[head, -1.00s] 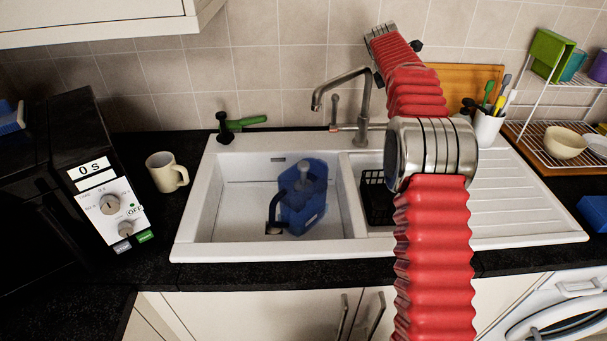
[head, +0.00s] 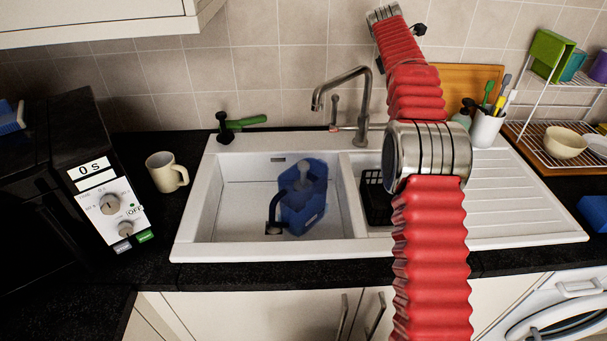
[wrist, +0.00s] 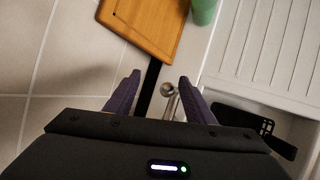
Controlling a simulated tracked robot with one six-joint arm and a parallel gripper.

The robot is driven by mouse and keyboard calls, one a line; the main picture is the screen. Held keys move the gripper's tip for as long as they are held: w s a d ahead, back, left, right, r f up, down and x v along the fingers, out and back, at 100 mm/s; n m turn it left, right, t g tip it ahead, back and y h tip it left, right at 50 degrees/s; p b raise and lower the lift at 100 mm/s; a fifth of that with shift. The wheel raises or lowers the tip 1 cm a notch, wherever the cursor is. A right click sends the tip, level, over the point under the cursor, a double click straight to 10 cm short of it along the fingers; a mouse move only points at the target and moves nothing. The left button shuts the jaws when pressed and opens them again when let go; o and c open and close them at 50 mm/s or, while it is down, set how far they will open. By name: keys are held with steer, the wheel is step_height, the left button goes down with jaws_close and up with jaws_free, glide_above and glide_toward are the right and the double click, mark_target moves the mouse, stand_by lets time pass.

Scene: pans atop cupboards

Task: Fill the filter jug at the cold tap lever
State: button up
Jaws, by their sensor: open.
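The blue filter jug (head: 303,208) stands in the left basin of the white sink (head: 235,225), below and left of the spout. The metal tap (head: 363,105) rises behind the sink, with an upright lever (head: 335,108) on its left; my red arm hides what lies on its right. In the wrist view my gripper (wrist: 158,86) is open, its two purple fingers apart. A round metal tap part (wrist: 168,89) shows between the fingers, beyond the tips; I cannot tell which lever it is. My fingers are hidden in the head view.
A utensil pot (head: 487,128) and a dish rack (head: 560,140) stand to the right. A black basket (head: 375,195) is in the small basin. A mug (head: 166,172) and microwave (head: 55,185) are at left.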

steer(key=shift+r, duration=0.25)
steer(key=shift+v, duration=2.45)
